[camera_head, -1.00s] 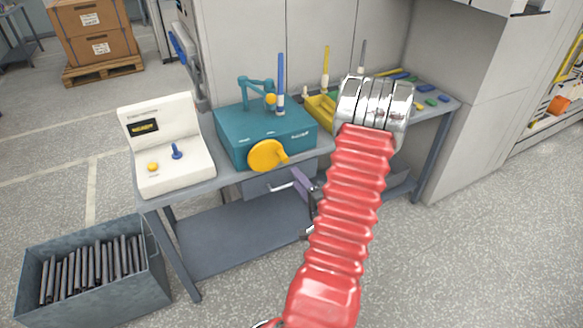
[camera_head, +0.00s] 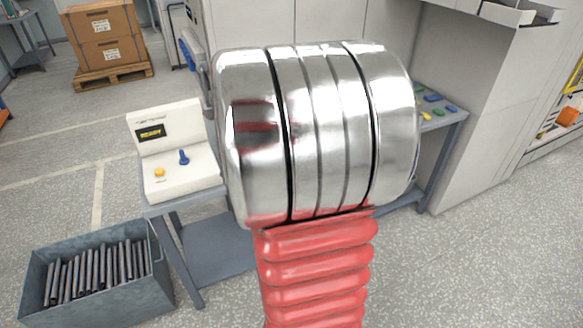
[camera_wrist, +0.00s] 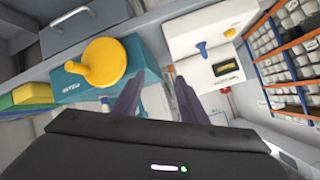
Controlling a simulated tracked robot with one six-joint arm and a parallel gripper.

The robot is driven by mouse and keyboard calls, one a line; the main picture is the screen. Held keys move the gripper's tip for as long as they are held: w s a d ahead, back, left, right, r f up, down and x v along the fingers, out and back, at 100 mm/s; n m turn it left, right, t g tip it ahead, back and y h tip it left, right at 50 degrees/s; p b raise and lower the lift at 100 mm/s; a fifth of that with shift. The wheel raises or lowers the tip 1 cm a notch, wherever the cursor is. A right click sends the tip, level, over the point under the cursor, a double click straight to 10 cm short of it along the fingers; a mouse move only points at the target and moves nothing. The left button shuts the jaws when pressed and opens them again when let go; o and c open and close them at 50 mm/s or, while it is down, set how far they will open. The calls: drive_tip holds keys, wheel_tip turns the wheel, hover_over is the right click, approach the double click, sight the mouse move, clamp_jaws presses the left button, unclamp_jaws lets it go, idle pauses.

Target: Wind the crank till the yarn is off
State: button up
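The yellow crank wheel (camera_wrist: 107,62) with its protruding knob (camera_wrist: 76,69) is on the teal winder box (camera_wrist: 135,60) in the wrist view. My gripper (camera_wrist: 157,92) is open, its two dark purple fingers apart. It is beside the crank and apart from it in the picture, with no hold on the knob. The white control console (camera_head: 175,168) stands on the bench with a blue lever and a yellow button; its display reads READY. In the head view my arm hides the winder, crank and gripper. I cannot make out any yarn.
A grey bin (camera_head: 97,280) of dark rods stands on the floor at left. The grey bench (camera_head: 215,235) runs behind my arm. Blue, green and yellow pieces (camera_head: 433,98) lie at its right end. Orange shelving (camera_wrist: 285,60) shows in the wrist view. Floor at right is clear.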

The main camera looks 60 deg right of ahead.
drive_tip(key=a+r+n+g+y, duration=0.1)
drive_tip(key=a+r+n, duration=0.3)
drive_tip(key=a, duration=0.6)
drive_tip(key=s+a+r+n+g+y, duration=0.1)
drive_tip(key=s+a+r+n+y, duration=0.1)
drive_tip(key=s+a+n, duration=0.2)
drive_tip(key=s+a+r+n+g+y, duration=0.2)
drive_tip(key=s+a, duration=0.9)
drive_tip(key=a, duration=0.8)
drive_tip(key=shift+s+a+r+n+g+y, duration=0.35)
drive_tip(key=shift+r+n+y, duration=0.15)
drive_tip(key=shift+r+n, duration=0.35)
drive_tip(key=shift+c, duration=0.3)
